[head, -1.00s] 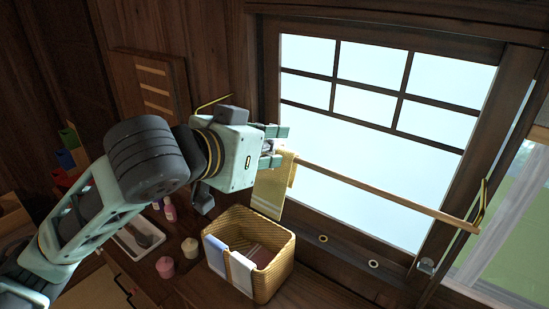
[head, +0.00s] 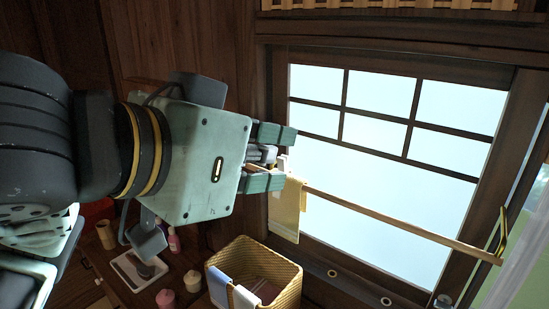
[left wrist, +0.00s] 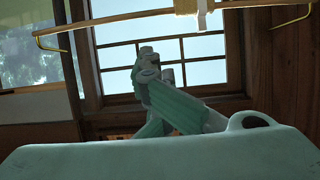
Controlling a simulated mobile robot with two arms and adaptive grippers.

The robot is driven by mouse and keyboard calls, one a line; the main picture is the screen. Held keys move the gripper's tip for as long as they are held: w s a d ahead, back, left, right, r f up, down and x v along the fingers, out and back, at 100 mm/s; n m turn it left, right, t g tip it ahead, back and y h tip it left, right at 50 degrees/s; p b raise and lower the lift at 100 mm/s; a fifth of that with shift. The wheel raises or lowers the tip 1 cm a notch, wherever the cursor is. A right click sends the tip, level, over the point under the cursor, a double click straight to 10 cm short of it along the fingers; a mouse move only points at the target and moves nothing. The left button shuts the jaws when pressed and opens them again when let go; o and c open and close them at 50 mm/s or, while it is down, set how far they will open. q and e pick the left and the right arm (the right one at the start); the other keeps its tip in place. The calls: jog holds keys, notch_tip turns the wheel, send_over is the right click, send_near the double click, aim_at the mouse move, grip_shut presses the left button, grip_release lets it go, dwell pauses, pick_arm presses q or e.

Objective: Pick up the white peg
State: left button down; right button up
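A small white peg (head: 284,163) shows at the left end of the wooden rod (head: 400,220), above a hanging yellow towel (head: 287,208). In the left wrist view a white piece that looks like the peg (left wrist: 211,18) sits on the rod (left wrist: 255,29) beside the towel (left wrist: 186,6). My left gripper (head: 277,157) is open, its green fingers spread above and below, with the peg just at the fingertips in the head view. In the left wrist view the fingers (left wrist: 158,68) appear apart from the rod. Contact cannot be told. My right gripper is not in view.
A wicker basket (head: 284,285) with cloths over its rim stands below the towel. Pink jars (head: 165,299) and a white tray (head: 128,272) stand left of it. A window (head: 390,140) lies behind the rod, which a hooked bracket (head: 502,232) carries at right.

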pick_arm(q)
jog(key=c, duration=2.4)
grip_release()
jog(key=shift+c, duration=0.2)
jog(key=o, duration=1.9)
jog(key=shift+w, duration=0.1)
jog(key=v, duration=1.2)
